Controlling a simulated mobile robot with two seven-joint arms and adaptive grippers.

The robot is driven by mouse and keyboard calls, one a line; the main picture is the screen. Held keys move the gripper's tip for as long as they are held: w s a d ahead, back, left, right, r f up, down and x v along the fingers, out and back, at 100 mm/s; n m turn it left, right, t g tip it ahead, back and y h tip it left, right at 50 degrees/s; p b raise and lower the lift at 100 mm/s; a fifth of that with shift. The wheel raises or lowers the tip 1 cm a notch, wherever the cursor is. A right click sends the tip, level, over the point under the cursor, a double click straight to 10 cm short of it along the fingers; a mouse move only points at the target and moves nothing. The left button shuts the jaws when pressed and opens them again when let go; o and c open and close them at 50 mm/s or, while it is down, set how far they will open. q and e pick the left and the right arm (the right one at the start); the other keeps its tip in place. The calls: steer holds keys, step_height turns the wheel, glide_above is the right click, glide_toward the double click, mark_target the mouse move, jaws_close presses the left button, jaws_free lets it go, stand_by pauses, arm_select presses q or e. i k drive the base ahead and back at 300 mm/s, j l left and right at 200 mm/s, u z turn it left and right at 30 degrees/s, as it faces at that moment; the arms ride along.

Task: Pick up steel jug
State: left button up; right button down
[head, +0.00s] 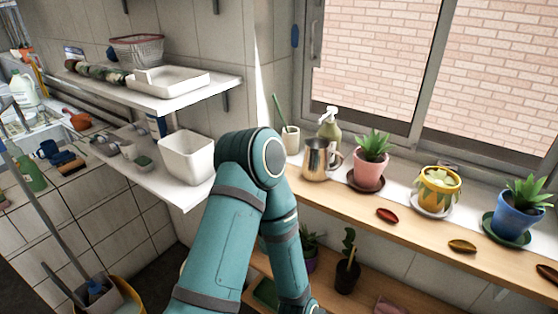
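The steel jug (317,161) stands upright on the wooden window ledge, with its handle on its right side. It is between a small white cup holding a green brush (291,139) and a pink pot with a succulent (370,170). A green soap bottle with a white pump (329,125) stands just behind it. One of my teal arms rises from the bottom centre and bends down again, with its elbow to the left of the jug. The arm appears apart from the jug. Neither gripper shows in this view.
A yellow pot (439,187) and a blue pot (518,205) stand further right on the ledge (411,231). A red dish (387,215) lies near its front edge. A white bin (187,158) sits on the left shelf. Potted plants stand on a lower shelf.

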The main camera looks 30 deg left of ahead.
mark_target(316, 162)
steer(key=u, duration=0.85)
steer(key=i+j, duration=0.1)
steer(key=j, duration=0.35)
steer(key=i+j, duration=0.1)
steer(key=j, duration=0.4)
steer(key=j+z, duration=0.7)
